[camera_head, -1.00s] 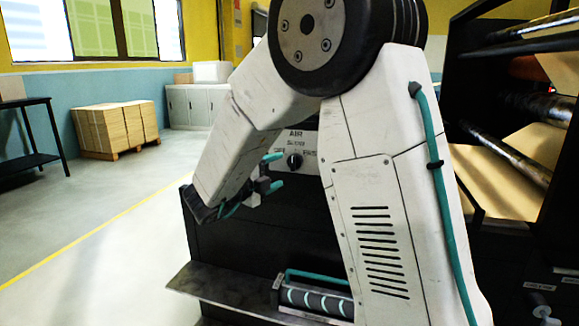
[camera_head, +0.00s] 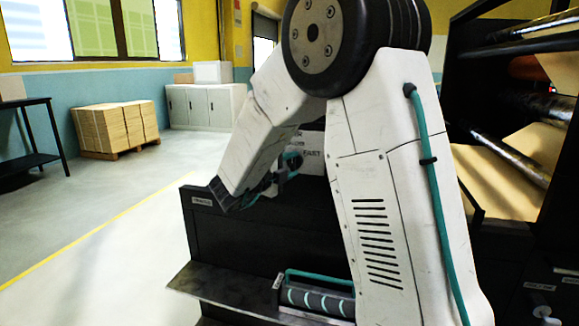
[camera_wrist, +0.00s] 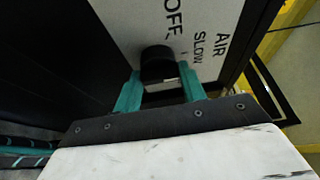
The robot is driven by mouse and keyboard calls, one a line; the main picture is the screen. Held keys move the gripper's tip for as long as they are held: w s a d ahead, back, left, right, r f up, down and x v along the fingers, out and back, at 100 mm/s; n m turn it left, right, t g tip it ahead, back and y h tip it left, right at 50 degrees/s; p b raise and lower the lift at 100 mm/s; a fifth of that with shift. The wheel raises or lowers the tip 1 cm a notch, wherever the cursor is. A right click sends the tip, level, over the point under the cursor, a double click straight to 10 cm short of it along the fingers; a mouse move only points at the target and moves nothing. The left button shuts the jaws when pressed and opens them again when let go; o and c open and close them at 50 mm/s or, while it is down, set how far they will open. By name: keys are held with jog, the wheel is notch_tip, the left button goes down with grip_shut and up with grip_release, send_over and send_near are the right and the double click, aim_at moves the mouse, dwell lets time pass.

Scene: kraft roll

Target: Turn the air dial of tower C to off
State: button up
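The air dial (camera_wrist: 157,64) is a black round knob on a pale panel (camera_wrist: 120,15) printed AIR, SLOW and OFF in the wrist view. Its pointer mark cannot be made out. My gripper (camera_wrist: 160,74) has its two teal fingers on either side of the dial, with the fingertips right at it. The fingers are apart; firm contact on both sides does not show. In the head view my gripper (camera_head: 292,163) is in front of the panel (camera_head: 312,153), hiding the dial and most of the lettering; FAST shows. No tower letter is readable.
The black cabinet (camera_head: 235,238) carries the panel, with a metal shelf (camera_head: 225,293) and a teal-handled roller unit (camera_head: 318,299) low in front. Machine rollers with kraft paper (camera_head: 510,185) stand to the right. The floor to the left is open, with stacked cartons (camera_head: 115,128) farther back.

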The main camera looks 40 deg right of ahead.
jog(key=shift+n, duration=0.3)
jog(key=n, duration=0.2)
jog(key=n+h, duration=0.1)
jog(key=n, duration=0.1)
jog(key=n+t, duration=0.1)
jog(key=shift+s+f+n+h, duration=0.1)
jog(key=shift+f+n+h, duration=0.15)
jog(key=shift+n+h, duration=0.15)
jog(key=n+t, duration=0.1)
jog(key=n, duration=0.2)
jog(key=n+t, duration=0.2)
jog(key=n, duration=0.2)
jog(key=shift+t, duration=0.3)
jog(key=shift+n, duration=0.3)
jog(key=o, duration=1)
jog(key=shift+v, duration=3.9)
jog(key=shift+d+f, duration=0.1)
jog(key=shift+f, duration=0.05)
